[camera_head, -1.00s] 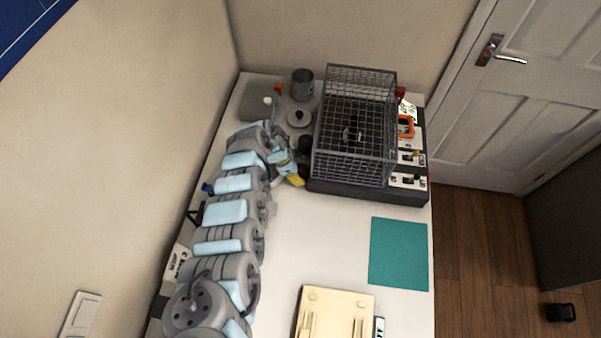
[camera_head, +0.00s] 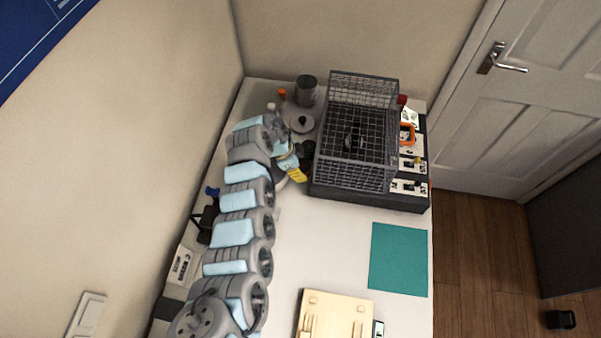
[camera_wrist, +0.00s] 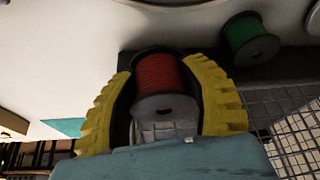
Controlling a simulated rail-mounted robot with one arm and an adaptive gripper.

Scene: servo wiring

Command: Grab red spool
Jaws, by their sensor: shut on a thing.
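The red spool (camera_wrist: 162,78), with black flanges, is in the middle of the wrist view. My gripper (camera_wrist: 165,85) has yellow ribbed fingers on both sides of the spool and is shut on it. In the head view, my gripper (camera_head: 298,174) is at the left side of the wire cage, and my arm largely hides the spool there. A green spool (camera_wrist: 250,36) with black flanges stands apart from the gripper, at the upper right of the wrist view.
The wire cage (camera_head: 357,135) on a dark base is close to my gripper's right. A grey canister (camera_head: 306,90) and a round lid (camera_head: 300,122) are behind. A teal mat (camera_head: 399,260) and a wooden board (camera_head: 335,315) lie in front. The table middle is clear.

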